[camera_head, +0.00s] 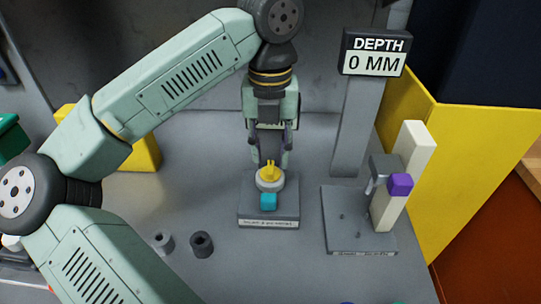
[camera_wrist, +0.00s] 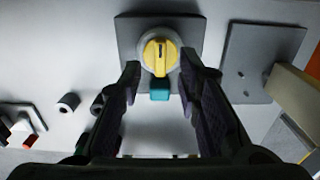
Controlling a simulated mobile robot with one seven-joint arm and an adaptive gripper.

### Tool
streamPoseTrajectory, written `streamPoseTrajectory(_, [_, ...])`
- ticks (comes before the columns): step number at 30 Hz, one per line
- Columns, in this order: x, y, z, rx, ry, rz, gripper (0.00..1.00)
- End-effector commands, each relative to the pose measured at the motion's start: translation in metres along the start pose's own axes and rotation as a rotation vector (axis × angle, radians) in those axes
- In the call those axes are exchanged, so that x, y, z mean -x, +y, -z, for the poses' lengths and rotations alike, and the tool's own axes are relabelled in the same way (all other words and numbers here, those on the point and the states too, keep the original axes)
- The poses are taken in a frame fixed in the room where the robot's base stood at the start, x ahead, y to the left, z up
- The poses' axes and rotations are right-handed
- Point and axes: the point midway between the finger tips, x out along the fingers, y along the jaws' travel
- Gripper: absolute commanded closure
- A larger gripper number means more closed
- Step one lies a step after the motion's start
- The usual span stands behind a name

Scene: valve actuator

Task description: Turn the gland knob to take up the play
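The yellow knob (camera_head: 269,172) sits on a round pale collar on a grey base block (camera_head: 255,212) with a label plate along its front. In the wrist view the knob (camera_wrist: 160,50) has a dark pointer mark. A teal block (camera_head: 268,202) is at the collar's near side; it also shows in the wrist view (camera_wrist: 160,91). My gripper (camera_head: 271,161) points down over the knob. Its fingers are open, one at each side of the knob; in the wrist view the gripper (camera_wrist: 160,70) shows gaps beside the knob. Whether the fingertips are level with it is unclear.
A sign (camera_head: 374,54) on a grey post reads "DEPTH 0 MM". Right of the knob stands a fixture with a white upright (camera_head: 412,150) and a purple block (camera_head: 400,184). Two dark grey collars (camera_head: 201,244) lie at the front left. A yellow panel (camera_head: 430,160) borders the right.

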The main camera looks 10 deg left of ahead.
Motion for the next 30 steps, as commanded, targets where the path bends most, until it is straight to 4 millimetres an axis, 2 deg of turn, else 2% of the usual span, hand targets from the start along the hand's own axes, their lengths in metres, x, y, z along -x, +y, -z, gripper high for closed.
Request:
streamPoseTrajectory(6, [-0.025, 0.0, 0.0, 0.0, 0.001, 0.001, 0.69])
streamPoseTrajectory(17, [-0.031, 0.0, 0.0, 0.0, -0.001, 0.0, 0.69])
streamPoseTrajectory(30, [-0.031, 0.0, 0.0, 0.0, -0.001, 0.0, 0.98])
